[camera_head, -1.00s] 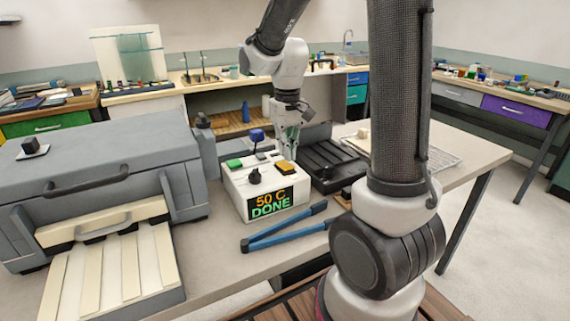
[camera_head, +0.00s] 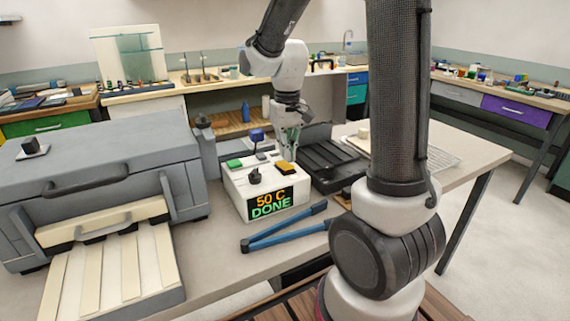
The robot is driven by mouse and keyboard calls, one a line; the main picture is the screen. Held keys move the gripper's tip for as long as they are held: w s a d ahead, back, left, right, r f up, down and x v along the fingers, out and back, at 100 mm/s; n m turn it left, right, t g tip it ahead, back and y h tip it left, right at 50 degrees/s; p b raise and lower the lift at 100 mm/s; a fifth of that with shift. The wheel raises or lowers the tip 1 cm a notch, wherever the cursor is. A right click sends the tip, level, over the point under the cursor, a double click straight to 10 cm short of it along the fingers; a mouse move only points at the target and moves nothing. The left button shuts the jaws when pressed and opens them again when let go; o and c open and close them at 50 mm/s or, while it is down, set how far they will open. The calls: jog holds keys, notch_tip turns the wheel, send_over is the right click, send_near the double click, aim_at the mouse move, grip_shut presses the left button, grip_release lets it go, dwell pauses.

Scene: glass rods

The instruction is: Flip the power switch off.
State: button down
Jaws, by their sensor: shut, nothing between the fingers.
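A white control box (camera_head: 241,190) stands on the table and its display (camera_head: 271,204) reads "50 C DONE". On its top are a green button (camera_head: 235,163), a yellow-orange button (camera_head: 285,168), a black knob (camera_head: 254,176) and a blue-topped lever (camera_head: 257,135). I cannot tell for sure which of these is the power switch. My gripper (camera_head: 290,157) is shut and empty, pointing down at the back right of the box top, just behind the yellow-orange button. Whether its tips touch anything is too small to tell.
A large grey machine (camera_head: 90,160) with a cream slatted tray (camera_head: 110,265) fills the left.

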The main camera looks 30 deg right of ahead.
aim_at(288, 166)
jog(key=shift+f, duration=1.35)
dwell(0.5)
jog(key=shift+r, duration=3.5)
jog(key=shift+s+f, duration=0.15)
jog(key=shift+s, duration=0.1)
jog(key=s+d+r+t, duration=0.1)
jog(key=s+r+t, duration=0.1)
jog(key=s, duration=0.7)
jog(key=s+r+t, duration=0.2)
jog(key=s+r, duration=0.3)
jog(key=s, duration=0.4)
jog(key=shift+d+r, duration=0.25)
jog(key=shift+d, duration=0.15)
jog(key=shift+s, duration=0.1)
